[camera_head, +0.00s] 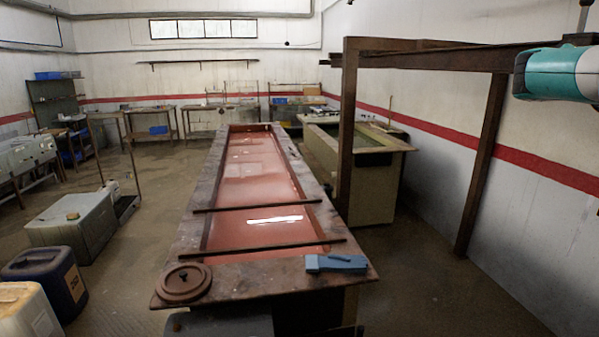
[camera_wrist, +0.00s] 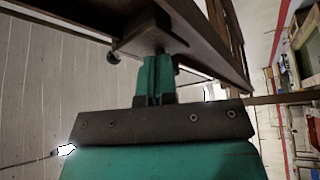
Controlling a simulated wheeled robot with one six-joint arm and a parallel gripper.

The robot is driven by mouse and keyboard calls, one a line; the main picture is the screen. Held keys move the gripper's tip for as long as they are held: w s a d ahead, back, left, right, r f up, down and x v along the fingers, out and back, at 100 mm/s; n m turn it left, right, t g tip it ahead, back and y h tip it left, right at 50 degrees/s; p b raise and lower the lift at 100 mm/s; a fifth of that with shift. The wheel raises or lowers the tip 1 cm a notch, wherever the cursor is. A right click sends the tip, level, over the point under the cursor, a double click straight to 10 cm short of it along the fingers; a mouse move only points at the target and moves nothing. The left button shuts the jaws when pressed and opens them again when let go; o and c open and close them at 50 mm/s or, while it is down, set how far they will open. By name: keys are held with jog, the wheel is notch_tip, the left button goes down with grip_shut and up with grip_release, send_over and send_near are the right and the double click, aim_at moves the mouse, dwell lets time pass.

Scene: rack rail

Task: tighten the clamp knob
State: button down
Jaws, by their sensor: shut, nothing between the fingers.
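In the wrist view, my gripper (camera_wrist: 154,68) has its two green fingers together with nothing between them. The fingertips are just under a dark metal bracket (camera_wrist: 142,34) on a rusty brown beam (camera_wrist: 205,45). A small dark round knob (camera_wrist: 113,58) sticks out below the bracket, left of the fingertips and apart from them. I cannot tell for sure that it is the clamp knob. Another dark part is partly hidden right behind the fingers. In the head view, part of my teal and white arm shows at the right edge; I cannot make out the fingers there.
A rusty frame with a long rail (camera_head: 430,58) stands at the right, by the wall. A long tank (camera_head: 195,215) with reddish liquid fills the middle, with a round lid (camera_head: 184,282) and a blue object (camera_head: 336,263) on its near rim. Containers stand at left.

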jog(key=shift+s+d+f, duration=0.1)
jog(key=shift+f, duration=0.15)
jog(key=s+a+b, duration=0.1)
jog(key=a+b, duration=0.3)
jog(key=a, duration=0.2)
jog(key=shift+s, duration=0.15)
